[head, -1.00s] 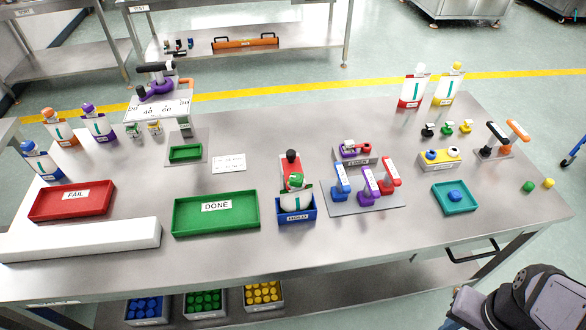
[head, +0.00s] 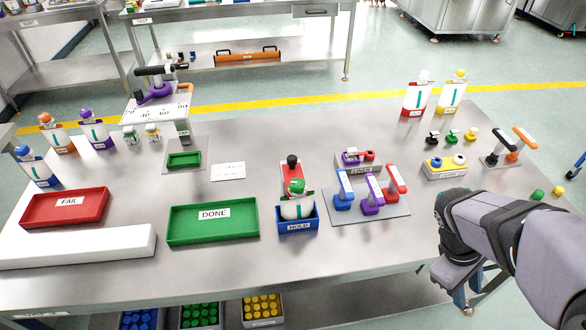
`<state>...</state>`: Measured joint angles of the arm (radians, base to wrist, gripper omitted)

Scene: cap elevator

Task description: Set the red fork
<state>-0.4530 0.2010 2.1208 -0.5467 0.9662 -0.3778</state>
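A red fork-like piece with a red top bar (head: 393,177) stands upright at the right end of a grey plate (head: 345,213). A blue one (head: 344,188) and a purple one (head: 373,194) stand beside it on the same plate. My gripper (head: 468,294) hangs at the lower right, by the table's front edge, well apart from the red fork. Its fingers are small and partly covered by my arm, so I cannot tell whether they are open or shut.
A blue HOLD box (head: 298,226) with a green-capped bottle stands left of the plate. The LINER block (head: 359,168) is behind it. A green DONE tray (head: 213,238) lies left.

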